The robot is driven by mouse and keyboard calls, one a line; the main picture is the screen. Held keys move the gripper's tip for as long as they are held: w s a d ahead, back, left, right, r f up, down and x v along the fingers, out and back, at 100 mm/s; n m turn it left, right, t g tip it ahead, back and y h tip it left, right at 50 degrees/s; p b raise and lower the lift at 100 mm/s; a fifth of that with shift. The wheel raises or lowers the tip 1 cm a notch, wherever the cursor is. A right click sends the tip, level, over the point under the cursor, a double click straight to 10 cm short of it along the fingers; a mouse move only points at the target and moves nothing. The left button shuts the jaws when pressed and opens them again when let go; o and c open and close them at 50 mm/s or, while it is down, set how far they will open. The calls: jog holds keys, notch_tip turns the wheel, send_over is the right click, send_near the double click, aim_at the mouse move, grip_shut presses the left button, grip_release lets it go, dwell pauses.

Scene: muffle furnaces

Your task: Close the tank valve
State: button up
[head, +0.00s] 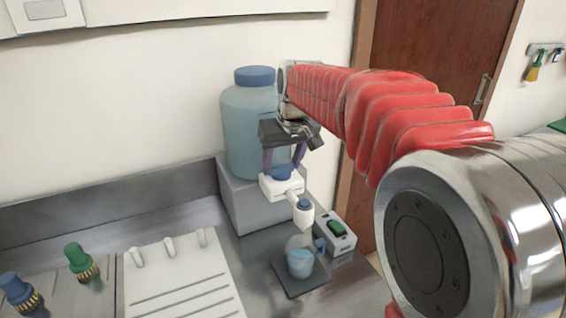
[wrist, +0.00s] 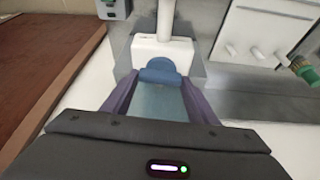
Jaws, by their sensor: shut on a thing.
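A large translucent blue tank (head: 248,130) with a dark blue lid stands on a grey block against the wall. A white valve body (head: 268,188) sits at its front, with a blue valve handle (head: 282,172) on top and a white spout pointing down and forward. My gripper (head: 284,168) comes from above, its two purple fingers on either side of the handle and shut on it. In the wrist view the handle (wrist: 159,72) lies between the fingertips; its lower part is hidden there. A cup (head: 301,262) holding blue liquid stands below the spout.
The cup stands on a dark plate (head: 300,284) beside a grey box with a green switch (head: 337,228). A brown door (head: 425,55) is behind my arm.

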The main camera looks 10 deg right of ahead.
jog(key=shift+n, duration=0.5)
jog(key=o, duration=1)
jog(key=shift+o, duration=0.2)
jog(key=v, duration=1.3)
jog(key=shift+d+r, duration=0.25)
jog(key=shift+r, duration=0.15)
